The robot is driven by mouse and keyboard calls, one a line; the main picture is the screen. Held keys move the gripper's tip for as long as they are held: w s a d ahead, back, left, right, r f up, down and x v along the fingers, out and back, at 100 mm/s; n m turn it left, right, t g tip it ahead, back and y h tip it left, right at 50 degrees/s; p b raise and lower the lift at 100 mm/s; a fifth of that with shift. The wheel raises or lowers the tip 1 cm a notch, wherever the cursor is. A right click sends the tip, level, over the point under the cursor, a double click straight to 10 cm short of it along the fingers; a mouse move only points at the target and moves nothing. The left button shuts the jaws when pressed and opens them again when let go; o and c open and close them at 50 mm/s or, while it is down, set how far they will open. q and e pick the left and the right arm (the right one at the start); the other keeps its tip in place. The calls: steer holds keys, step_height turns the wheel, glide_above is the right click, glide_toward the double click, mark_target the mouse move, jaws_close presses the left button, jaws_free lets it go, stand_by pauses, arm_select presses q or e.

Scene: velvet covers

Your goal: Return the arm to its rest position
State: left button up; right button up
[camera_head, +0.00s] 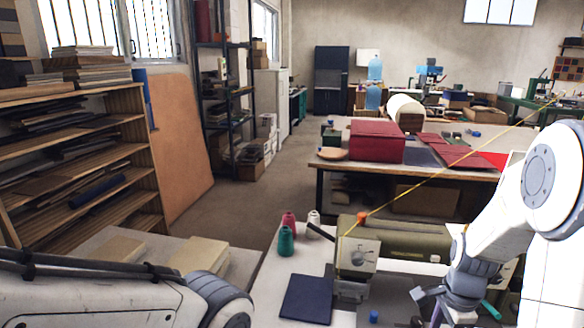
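My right arm comes in from the right edge and bends down over the near worktable (264,296). My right gripper (430,308) is at the bottom of the view, low over the table to the right of the sewing machine. It is partly cut off by the frame, and I cannot tell whether its fingers are open or shut. My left arm lies across the bottom left corner. Its gripper is outside the view.
An olive sewing machine (400,243) stands on the near table, with thread cones (286,241) and a dark blue cover (306,300) to its left. A red box (376,141) sits on the table behind. Wooden shelves (80,160) stand left; the aisle floor (235,205) is clear.

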steer(key=s+a+r+n, duration=0.2)
steer(key=a+r+n, duration=0.1)
steer(key=a+n, duration=0.55)
steer(key=s+a+r+n, duration=0.3)
steer(key=a+n, duration=0.3)
steer(key=a, duration=0.5)
steer(key=s+a+r+n+y, duration=0.1)
steer(key=s+a+r+n, duration=0.1)
steer(key=s+a+n, duration=0.5)
steer(key=s+n, duration=0.4)
steer(key=n, duration=0.1)
steer(key=shift+s+a+r, duration=0.25)
steer(key=shift+a+r, duration=0.1)
steer(key=shift+a, duration=0.05)
